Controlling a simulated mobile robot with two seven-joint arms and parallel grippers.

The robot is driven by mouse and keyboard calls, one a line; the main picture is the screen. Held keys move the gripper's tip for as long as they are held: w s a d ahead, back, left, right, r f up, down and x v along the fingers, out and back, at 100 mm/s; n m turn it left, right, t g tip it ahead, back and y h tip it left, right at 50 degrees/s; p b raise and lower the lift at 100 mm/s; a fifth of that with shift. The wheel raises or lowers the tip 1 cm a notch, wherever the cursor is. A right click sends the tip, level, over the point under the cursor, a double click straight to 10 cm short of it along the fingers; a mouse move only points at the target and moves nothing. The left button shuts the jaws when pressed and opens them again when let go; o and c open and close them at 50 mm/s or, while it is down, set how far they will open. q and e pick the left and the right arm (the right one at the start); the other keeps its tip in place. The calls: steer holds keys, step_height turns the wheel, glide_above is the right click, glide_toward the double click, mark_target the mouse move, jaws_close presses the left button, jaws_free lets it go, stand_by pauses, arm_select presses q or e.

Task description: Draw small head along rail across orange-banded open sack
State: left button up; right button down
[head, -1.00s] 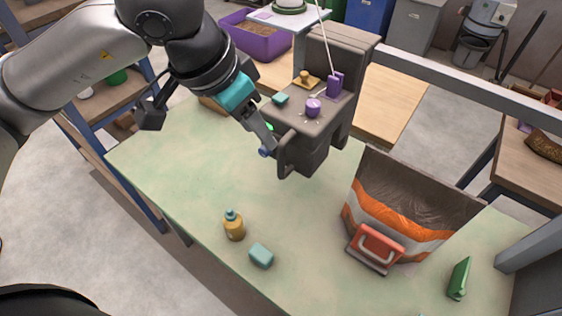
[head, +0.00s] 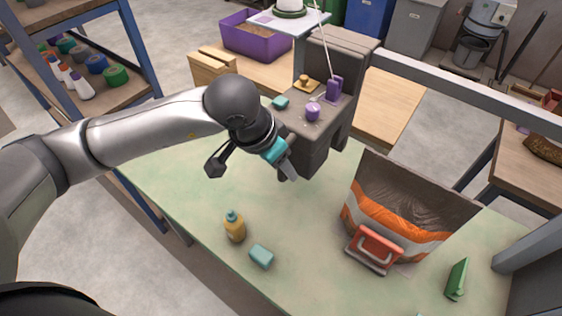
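The small head is a dark grey-brown machine (head: 312,153) with a purple knob on top, at the left end of the grey rail (head: 455,88). The open sack (head: 405,205), with an orange band and a dark inside, stands upright on the green table to the right of the head. My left gripper (head: 291,173) points down and right at the head's lower front left. Its fingertips overlap the head in the picture; I cannot tell whether they touch or hold anything. The arm hides part of the head's left side. My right gripper is not in view.
A red clamp-like piece (head: 376,245) sits at the sack's front. A yellow bottle (head: 235,228), a teal block (head: 261,256) and a green wedge (head: 457,279) are on the table (head: 320,220). The tabletop between head and sack is clear.

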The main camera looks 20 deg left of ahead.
arm_select(q)
steer(key=shift+c, duration=0.2)
jaws_close()
stand_by(1.1)
